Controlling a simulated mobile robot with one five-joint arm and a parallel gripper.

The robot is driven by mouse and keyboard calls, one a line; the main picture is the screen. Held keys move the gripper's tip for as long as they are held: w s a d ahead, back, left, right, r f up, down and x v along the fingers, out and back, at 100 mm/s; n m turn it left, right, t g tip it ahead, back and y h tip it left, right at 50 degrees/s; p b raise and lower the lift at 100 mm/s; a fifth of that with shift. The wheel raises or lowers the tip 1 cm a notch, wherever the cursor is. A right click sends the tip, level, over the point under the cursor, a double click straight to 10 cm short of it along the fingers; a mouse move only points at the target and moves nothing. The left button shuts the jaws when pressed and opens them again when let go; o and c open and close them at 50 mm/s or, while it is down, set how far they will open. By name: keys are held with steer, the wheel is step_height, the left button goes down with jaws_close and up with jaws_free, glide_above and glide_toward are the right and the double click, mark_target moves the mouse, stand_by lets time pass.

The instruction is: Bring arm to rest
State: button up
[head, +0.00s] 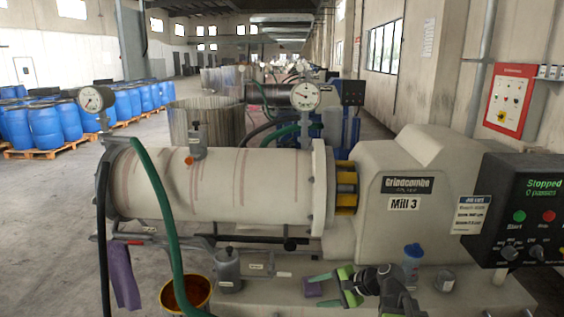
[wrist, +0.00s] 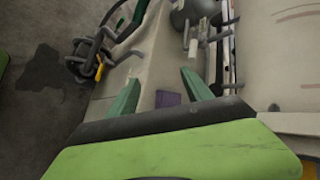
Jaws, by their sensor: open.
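My gripper (head: 316,291) is over the pale bench at the foot of Mill 3 (head: 230,190), in the lower middle of the head view. Its green fingers are spread apart and hold nothing. In the wrist view my gripper (wrist: 158,82) shows the same wide gap. A small purple item (wrist: 170,98) lies on the bench below and between the fingers. It also shows in the head view (head: 312,288), partly behind the fingers. The height of the fingers above it is hard to tell.
A green hose (head: 160,205) hangs at the left. The control box (head: 520,210) reads "Stopped".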

steer(key=s+a+f+n+g+h, duration=0.3)
steer(key=s+a+f+n, duration=0.2)
steer(key=s+a, duration=0.1)
steer(key=s+d+f+n+g+h, duration=0.2)
steer(key=s+d+f+n+h, duration=0.1)
steer(key=d, duration=0.7)
steer(key=s+n+h, duration=0.1)
steer(key=n+h, duration=0.1)
steer(key=shift+s+f+n+g+h, duration=0.25)
steer(key=shift+s+n+g+h, duration=0.05)
steer(key=shift+s+n+h, duration=0.1)
